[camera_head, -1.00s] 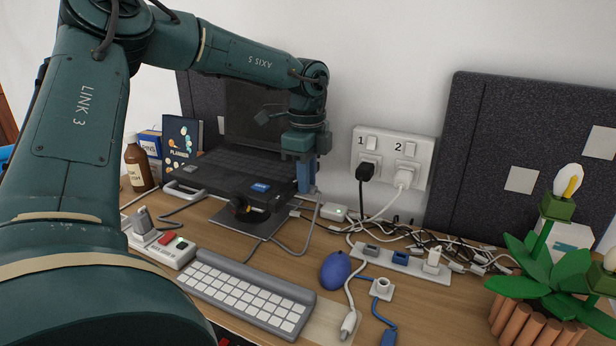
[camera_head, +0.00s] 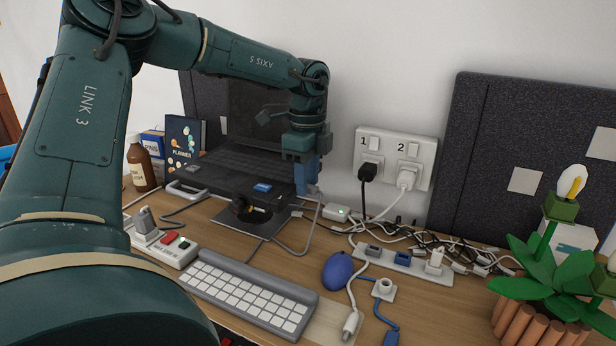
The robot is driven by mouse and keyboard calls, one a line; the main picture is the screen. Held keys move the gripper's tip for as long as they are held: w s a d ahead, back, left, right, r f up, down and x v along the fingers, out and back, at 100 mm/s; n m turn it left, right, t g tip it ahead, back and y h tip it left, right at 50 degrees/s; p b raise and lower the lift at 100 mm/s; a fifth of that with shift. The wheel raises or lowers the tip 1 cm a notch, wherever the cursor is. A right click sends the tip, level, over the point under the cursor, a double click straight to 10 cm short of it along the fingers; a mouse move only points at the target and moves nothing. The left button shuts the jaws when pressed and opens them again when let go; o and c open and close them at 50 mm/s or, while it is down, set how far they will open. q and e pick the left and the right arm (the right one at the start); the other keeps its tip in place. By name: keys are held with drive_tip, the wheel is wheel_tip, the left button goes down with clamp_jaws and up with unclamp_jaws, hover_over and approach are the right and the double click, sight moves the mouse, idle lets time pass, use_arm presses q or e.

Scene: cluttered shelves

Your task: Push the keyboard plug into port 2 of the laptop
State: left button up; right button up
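The dark laptop (camera_head: 215,172) stands open at the back left, its screen (camera_head: 255,115) partly behind my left arm. The grey keyboard (camera_head: 247,291) with white keys lies at the front. My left gripper (camera_head: 306,188) points down with its blue fingers close to the laptop's right side. A grey cable (camera_head: 300,247) loops from beneath the fingers across the desk. I cannot make out the keyboard plug, the port numbers, or whether the fingers hold anything. My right gripper is not in view.
A wall socket plate (camera_head: 396,157) has two plugs in it. Tangled cables and a power strip (camera_head: 385,262) lie right of the gripper. A blue mouse (camera_head: 337,271), a switch box (camera_head: 165,247) and a potted plant (camera_head: 550,290) stand nearer the front.

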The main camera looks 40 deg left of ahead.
use_arm(q)
drive_tip(key=shift+o, duration=0.5)
drive_tip(key=shift+r, duration=0.15)
drive_tip(key=shift+r, duration=0.3)
wheel_tip(320, 180, up, 12)
drive_tip(key=p, duration=0.2)
drive_tip(key=shift+r, duration=0.15)
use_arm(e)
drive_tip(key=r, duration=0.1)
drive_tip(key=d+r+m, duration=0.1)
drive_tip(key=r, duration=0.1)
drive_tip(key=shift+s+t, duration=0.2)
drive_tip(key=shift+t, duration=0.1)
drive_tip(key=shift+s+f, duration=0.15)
